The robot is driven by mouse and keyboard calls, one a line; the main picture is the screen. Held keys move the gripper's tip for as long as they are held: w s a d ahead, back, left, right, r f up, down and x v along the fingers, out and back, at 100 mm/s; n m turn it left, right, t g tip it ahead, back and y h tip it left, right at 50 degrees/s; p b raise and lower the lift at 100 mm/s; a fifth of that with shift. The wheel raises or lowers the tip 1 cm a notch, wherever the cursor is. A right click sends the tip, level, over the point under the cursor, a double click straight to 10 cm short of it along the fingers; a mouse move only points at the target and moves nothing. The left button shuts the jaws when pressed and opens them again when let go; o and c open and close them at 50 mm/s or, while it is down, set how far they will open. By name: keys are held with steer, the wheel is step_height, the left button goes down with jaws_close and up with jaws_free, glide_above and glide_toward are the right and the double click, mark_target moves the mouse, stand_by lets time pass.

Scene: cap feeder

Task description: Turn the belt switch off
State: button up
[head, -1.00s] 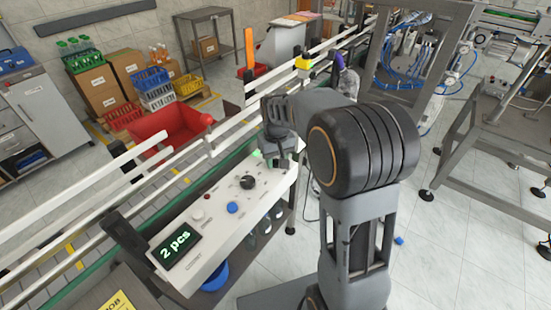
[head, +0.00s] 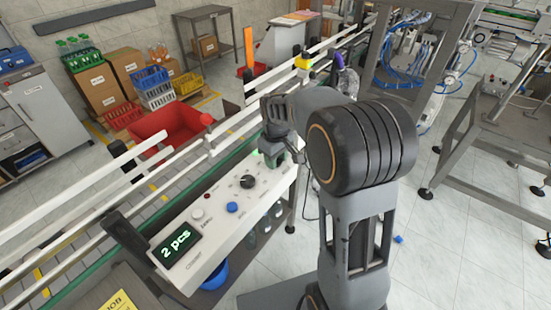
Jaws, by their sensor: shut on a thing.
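The white control panel (head: 213,232) runs beside the conveyor. My gripper (head: 273,158) is at the panel's far right end, pointing down onto it. Its jaws are shut on the belt switch, which is mostly hidden behind the jaws. A green glow shows beside the jaws. Which way the switch is turned cannot be seen. On the panel are a black knob (head: 248,182), a blue button (head: 232,207), a white button (head: 198,213) and a small red light (head: 207,195).
The conveyor's white guard rail (head: 85,188) runs behind the panel. A red bin (head: 165,138) stands beyond it. A blue tub (head: 216,277) and several bottles are under the panel. A steel frame (head: 455,135) stands to the right. The tiled floor at lower right is mostly clear.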

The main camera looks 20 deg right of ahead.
steer(key=o, duration=0.9)
step_height(320, 180, up, 14)
steer(key=shift+f, duration=0.1)
stand_by(0.3)
steer(key=s+f+m+t, duration=0.1)
steer(key=s+f+m, duration=0.1)
steer(key=s, duration=0.3)
steer(key=s+f+m+t, duration=0.1)
steer(key=s+f, duration=0.2)
steer(key=s, duration=0.3)
steer(key=s+f+m+t, duration=0.1)
steer(key=s+f+m, duration=0.1)
steer(key=s, duration=0.4)
steer(key=shift+s+a+f+m+t, duration=0.15)
steer(key=shift+a+f+m+t, duration=0.15)
steer(key=shift+f, duration=0.2)
